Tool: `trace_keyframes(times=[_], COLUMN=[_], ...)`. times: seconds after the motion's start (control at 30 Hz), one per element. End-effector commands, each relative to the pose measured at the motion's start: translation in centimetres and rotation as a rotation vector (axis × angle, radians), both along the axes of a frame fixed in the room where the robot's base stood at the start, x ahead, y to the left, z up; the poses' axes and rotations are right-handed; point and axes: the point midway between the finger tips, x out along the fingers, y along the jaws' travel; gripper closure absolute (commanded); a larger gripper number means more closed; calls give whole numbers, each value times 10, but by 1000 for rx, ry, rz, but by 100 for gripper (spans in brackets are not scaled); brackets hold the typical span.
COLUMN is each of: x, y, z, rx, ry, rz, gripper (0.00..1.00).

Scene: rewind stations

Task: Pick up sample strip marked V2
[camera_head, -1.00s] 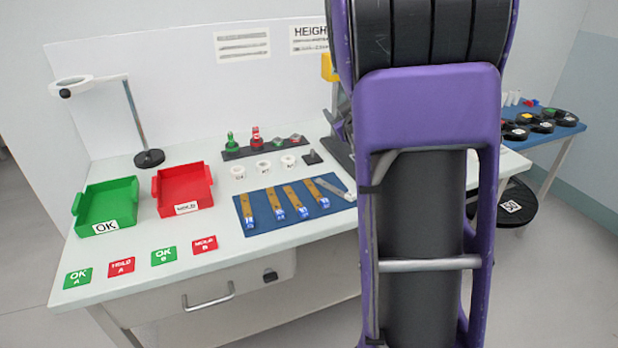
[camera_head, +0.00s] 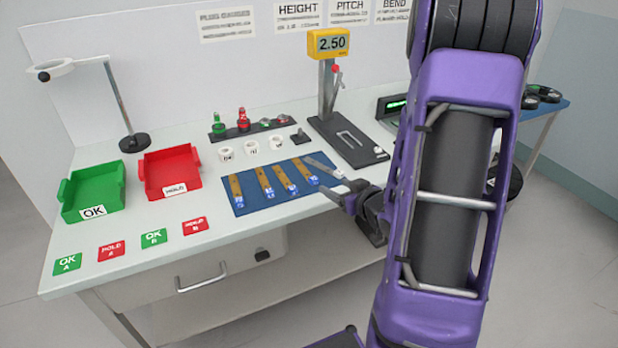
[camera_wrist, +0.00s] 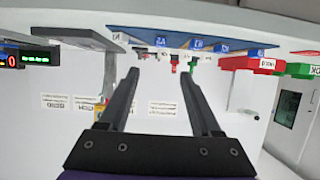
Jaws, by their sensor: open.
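Several tan sample strips with blue-and-white end labels lie side by side on a blue mat (camera_head: 250,206) on the white bench. In the head view the labels are too small to read, so I cannot tell which strip is V2. In the wrist view the scene is upside down, and the mat (camera_wrist: 185,34) shows edge-on at the top with several labels along its edge. My gripper (camera_head: 340,189) is at the mat's right front side, near the bench's front edge. Its jaws (camera_wrist: 160,73) are apart with nothing between them.
A height gauge (camera_head: 328,44) stands behind the mat on a dark base. White rings and a rack of red and green plugs (camera_head: 248,128) stand behind the strips. A green OK tray (camera_head: 92,190) and red HOLD tray (camera_head: 170,172) are to the left, with a magnifier (camera_head: 135,142) behind.

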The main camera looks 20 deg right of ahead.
Motion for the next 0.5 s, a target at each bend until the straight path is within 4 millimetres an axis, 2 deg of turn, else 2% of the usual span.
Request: trace_keyframes(times=[0.1,0.23,0.33,0.5], x=[26,49,62,71], y=[3,3,3,4], z=[-12,-22,-27,-30], rx=[1,-1,-1,-1], ry=[-1,0,0,-1], rz=[4,1,0,-1], gripper=[35,35,35,35])
